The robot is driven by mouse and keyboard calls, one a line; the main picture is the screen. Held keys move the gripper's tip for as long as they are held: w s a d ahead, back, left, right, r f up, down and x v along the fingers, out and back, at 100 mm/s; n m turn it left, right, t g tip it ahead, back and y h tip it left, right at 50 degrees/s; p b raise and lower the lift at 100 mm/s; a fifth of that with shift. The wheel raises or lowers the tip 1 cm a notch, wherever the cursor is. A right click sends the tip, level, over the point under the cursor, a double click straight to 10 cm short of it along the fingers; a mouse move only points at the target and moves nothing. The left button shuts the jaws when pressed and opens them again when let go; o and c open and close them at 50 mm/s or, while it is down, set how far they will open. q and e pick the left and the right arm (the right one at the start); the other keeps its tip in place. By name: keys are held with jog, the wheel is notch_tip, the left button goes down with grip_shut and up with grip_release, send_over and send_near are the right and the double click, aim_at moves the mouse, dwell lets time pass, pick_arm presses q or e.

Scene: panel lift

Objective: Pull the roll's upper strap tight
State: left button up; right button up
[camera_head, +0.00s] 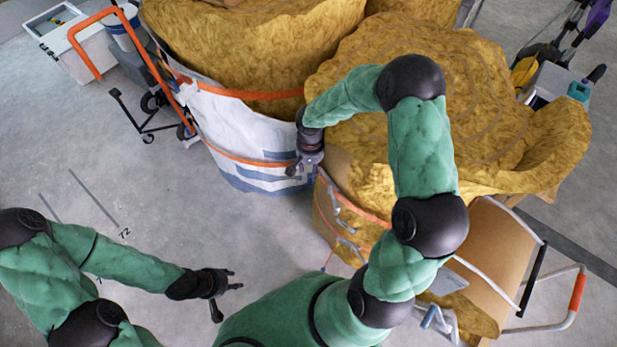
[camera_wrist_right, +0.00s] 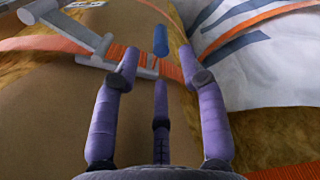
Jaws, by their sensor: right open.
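The right-hand yellow insulation roll (camera_head: 335,90) stands with a brown wrap and orange straps around its side. Its upper orange strap (camera_head: 360,207) passes a grey buckle (camera_head: 342,200). In the right wrist view, an orange strap (camera_wrist_right: 45,44), a grey lever buckle (camera_wrist_right: 90,38) and a blue tab (camera_wrist_right: 160,40) lie ahead of my fingers. My right gripper (camera_head: 299,168) is between the two rolls; in its wrist view its purple fingers (camera_wrist_right: 160,85) are spread, with nothing held. I cannot tell whether they touch the strap. My left gripper (camera_head: 228,297) is open and empty above the floor.
A second roll (camera_head: 240,45) in white wrap (camera_head: 235,125) with orange straps stands close on the left. An orange-handled hand truck (camera_head: 150,65) is at upper left. A cardboard-panelled metal frame (camera_head: 495,250) is at right. The floor at lower left is clear.

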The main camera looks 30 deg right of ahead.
aim_at(309, 179)
notch_tip(309, 179, down, 8)
jog(key=shift+w+f+b, duration=0.1)
jog(key=shift+b, duration=1)
grip_shut()
